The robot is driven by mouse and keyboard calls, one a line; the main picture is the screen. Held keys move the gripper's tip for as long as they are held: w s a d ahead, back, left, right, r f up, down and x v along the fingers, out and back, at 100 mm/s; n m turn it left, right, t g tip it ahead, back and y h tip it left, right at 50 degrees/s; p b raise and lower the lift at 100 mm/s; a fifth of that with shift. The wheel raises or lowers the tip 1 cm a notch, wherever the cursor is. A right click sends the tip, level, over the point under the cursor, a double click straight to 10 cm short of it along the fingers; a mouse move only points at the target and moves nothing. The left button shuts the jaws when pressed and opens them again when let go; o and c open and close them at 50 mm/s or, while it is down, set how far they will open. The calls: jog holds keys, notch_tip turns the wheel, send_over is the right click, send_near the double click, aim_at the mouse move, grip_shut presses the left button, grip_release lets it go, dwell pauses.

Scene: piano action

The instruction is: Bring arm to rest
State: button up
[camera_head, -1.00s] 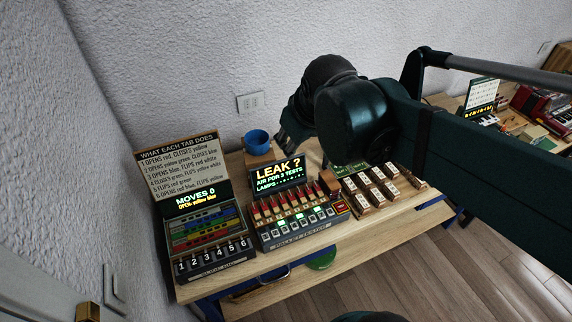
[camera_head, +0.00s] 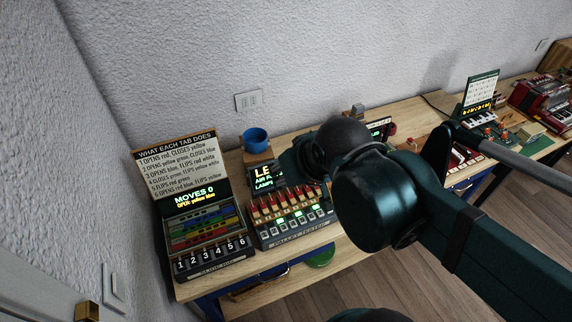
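My dark green arm reaches in from the right, and its rounded wrist covers the middle of the bench. My gripper (camera_head: 300,162) shows only in part at the left of the wrist, over the lit sign behind the pallet tester. Its fingers are mostly hidden by the wrist, so I cannot tell whether they are open or shut. Nothing is seen held in it.
The pallet tester (camera_head: 292,230) and the slide rig (camera_head: 212,250), with a sign behind it, stand on the wooden bench (camera_head: 205,287). A keyboard (camera_head: 484,121) and red accordion (camera_head: 543,98) are far right.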

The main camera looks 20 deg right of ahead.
jog(key=shift+f, duration=0.1)
notch_tip(320, 180, down, 8)
jog(key=b, duration=0.8)
dwell(0.9)
